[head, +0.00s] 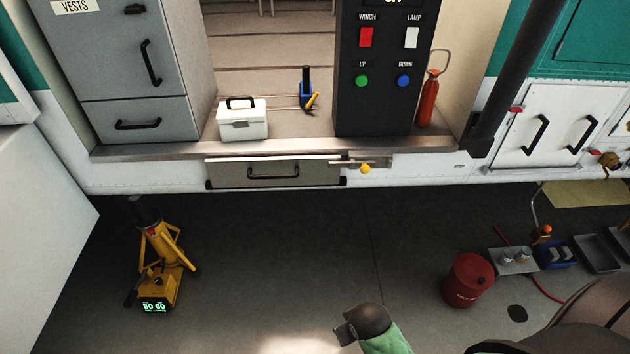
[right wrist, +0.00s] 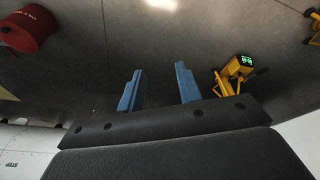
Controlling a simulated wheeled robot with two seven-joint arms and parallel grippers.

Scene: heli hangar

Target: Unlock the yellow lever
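A yellow round knob (head: 365,169) sits on a metal slide latch (head: 372,161) at the right end of the drawer (head: 275,173) below the doorsill, in the head view. A blue device with a yellow lever (head: 313,101) stands on the cabin floor above it. I cannot tell which of these two is the yellow lever. The drawer looks shut. My right gripper (right wrist: 158,88) shows only in the right wrist view, its blue fingers apart with nothing between them, over the dark floor. My left gripper is not in view.
A white case (head: 242,120) and a black control panel (head: 375,80) stand on the cabin floor. Below are a yellow jack (head: 162,260) and a red drum (head: 467,280). A dark shape with a green part (head: 372,330) shows at bottom. The floor under the drawer is clear.

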